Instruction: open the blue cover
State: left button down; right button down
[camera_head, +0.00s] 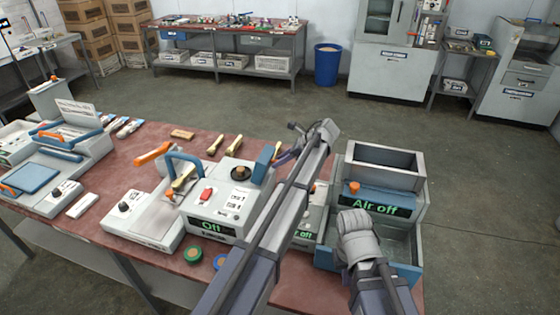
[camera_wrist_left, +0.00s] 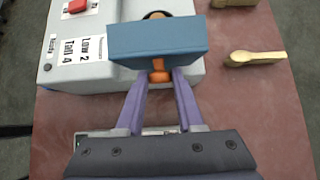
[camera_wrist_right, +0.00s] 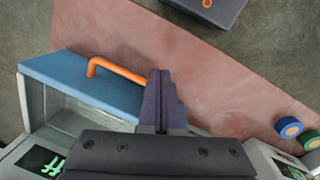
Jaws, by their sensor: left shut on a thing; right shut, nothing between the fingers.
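The blue cover (camera_head: 263,164) stands up at the right end of a white press unit (camera_head: 213,215) with an "Off" display. A dark round knob (camera_head: 240,173) shows beside it. My left gripper (camera_wrist_left: 161,76) is shut on the cover's orange handle (camera_wrist_left: 159,64), with the blue block (camera_wrist_left: 155,40) just past its fingertips. In the head view the left gripper (camera_head: 288,155) is at the cover's right side, partly behind its arm. My right gripper (camera_wrist_right: 163,78) is shut and empty, beside a separate blue panel (camera_wrist_right: 95,85) with an orange bar handle (camera_wrist_right: 115,70). Its fingertips are hidden in the head view.
Wooden spoons (camera_head: 234,144) lie behind the press on the red table (camera_head: 85,240). A grey "Air off" station (camera_head: 385,155) stands at right. Green and blue rolls (camera_head: 193,255) lie near the front edge. Another station with a blue plate (camera_head: 35,178) is at left.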

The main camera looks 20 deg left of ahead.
aim_at(267, 154)
pick_arm(q)
jog(key=shift+a+r+p, duration=0.1)
jog(key=shift+r+p, duration=0.2)
jog(key=shift+p, duration=0.15)
jog(key=a+r+h+p, duration=0.1)
jog(key=p, duration=0.2)
jog(key=a+r+h+p, duration=0.1)
jog(key=a+h+p, duration=0.1)
jog(key=p, duration=0.1)
jog(key=shift+a+r, duration=0.15)
jog(key=shift+a, duration=0.05)
jog(key=shift+a+h, duration=0.35)
jog(key=shift+h, duration=0.25)
jog(key=c, duration=0.5)
grip_release()
jog(key=shift+c, duration=0.2)
